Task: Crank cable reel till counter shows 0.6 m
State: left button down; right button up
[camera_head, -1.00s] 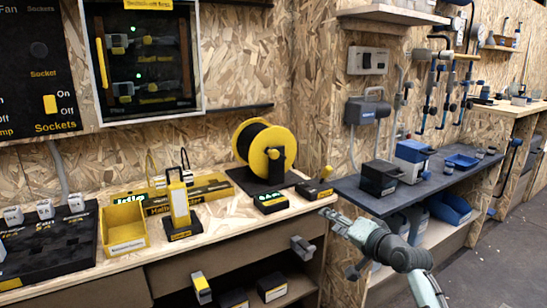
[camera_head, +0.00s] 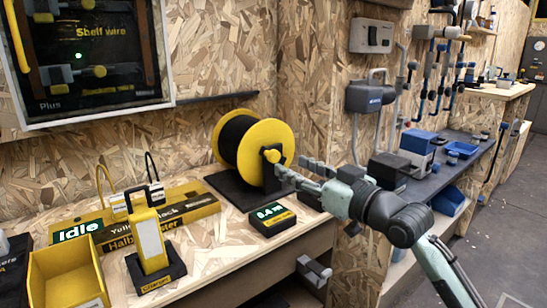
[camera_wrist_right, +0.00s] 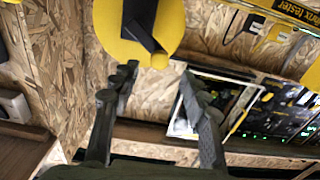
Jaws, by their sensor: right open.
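The cable reel (camera_head: 284,128) is a yellow-flanged drum with a black core, standing on a black base on the wooden bench. A counter box (camera_head: 271,216) in front of it reads about 0.4 m. My right gripper (camera_head: 298,171) is open and empty just right of the reel face. Its fingers (camera_wrist_right: 159,80) sit either side of the knob's line of sight; I cannot tell whether they reach it. My left gripper is out of view.
A yellow tester (camera_head: 150,240) stands upright left of the counter, beside a yellow bin (camera_head: 68,275) and an "Idle" display (camera_head: 78,231). A framed shelf-wire panel (camera_head: 90,50) hangs on the wall. A dark shelf (camera_head: 432,180) with boxes lies to the right.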

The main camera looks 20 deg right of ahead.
aim_at(276, 158)
jog(key=x, duration=0.6)
jog(key=shift+w, duration=0.1)
jog(key=shift+c, duration=0.2)
grip_shut()
